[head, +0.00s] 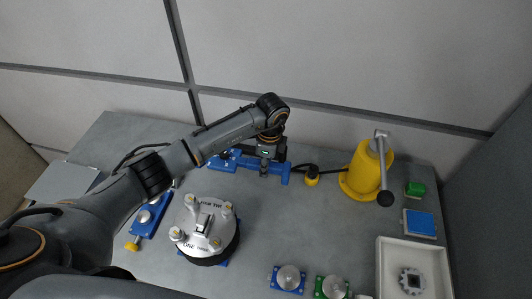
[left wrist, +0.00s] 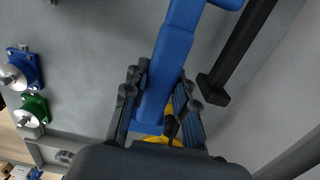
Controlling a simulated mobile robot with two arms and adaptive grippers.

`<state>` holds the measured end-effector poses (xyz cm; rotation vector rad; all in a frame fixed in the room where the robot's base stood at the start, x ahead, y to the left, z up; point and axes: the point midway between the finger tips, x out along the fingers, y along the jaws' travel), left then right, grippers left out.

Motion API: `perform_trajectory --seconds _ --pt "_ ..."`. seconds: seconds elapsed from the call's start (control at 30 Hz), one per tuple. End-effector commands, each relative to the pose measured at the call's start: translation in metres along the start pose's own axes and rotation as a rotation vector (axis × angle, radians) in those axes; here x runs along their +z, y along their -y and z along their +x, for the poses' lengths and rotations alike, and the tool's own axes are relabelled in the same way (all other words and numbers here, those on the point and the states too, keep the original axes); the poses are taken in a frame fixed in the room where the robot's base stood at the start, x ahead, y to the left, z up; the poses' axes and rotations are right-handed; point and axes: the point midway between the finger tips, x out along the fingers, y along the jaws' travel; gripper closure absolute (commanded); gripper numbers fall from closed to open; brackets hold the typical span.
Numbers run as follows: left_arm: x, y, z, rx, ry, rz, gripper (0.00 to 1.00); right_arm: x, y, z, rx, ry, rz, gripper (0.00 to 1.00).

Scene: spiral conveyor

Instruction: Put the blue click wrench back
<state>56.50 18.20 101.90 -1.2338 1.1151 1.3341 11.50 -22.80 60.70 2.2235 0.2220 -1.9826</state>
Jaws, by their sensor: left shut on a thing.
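The blue click wrench (left wrist: 172,70) runs between the fingers of my left gripper (left wrist: 160,105) in the left wrist view, and the gripper is shut on it. In the head view the left gripper (head: 264,170) points down at the back of the table, over the blue piece (head: 282,175). The gripper hides the middle of this piece. I cannot tell whether the wrench touches the table or a holder. My right gripper is not in view.
A yellow lever press (head: 362,172) stands right of the gripper, with a small yellow part (head: 312,178) on a black cable between. A round silver fixture (head: 203,226) stands in front. A white tray (head: 384,270) is at front right. A black bar (left wrist: 238,52) lies beside the wrench.

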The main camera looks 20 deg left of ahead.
Motion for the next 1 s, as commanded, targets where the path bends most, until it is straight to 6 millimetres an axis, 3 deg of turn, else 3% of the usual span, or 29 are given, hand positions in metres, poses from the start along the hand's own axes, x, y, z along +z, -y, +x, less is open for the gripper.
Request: perform_trajectory --seconds 0.13,0.43,0.57,0.8,1.0 --pt "-0.001 0.0 0.0 -0.002 0.0 0.001 1.0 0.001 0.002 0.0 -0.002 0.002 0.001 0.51" --pt "-0.003 0.0 0.0 -0.002 0.002 0.002 1.0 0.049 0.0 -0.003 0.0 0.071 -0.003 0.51" --pt "-0.005 0.0 0.006 -0.001 0.007 0.0 1.0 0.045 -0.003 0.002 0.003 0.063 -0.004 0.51" --pt "-0.007 0.0 0.031 -0.001 0.006 0.0 1.0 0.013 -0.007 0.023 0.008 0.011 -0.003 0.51" --pt "-0.008 0.0 0.054 -0.001 0.006 0.0 1.0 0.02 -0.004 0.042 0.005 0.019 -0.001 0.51"
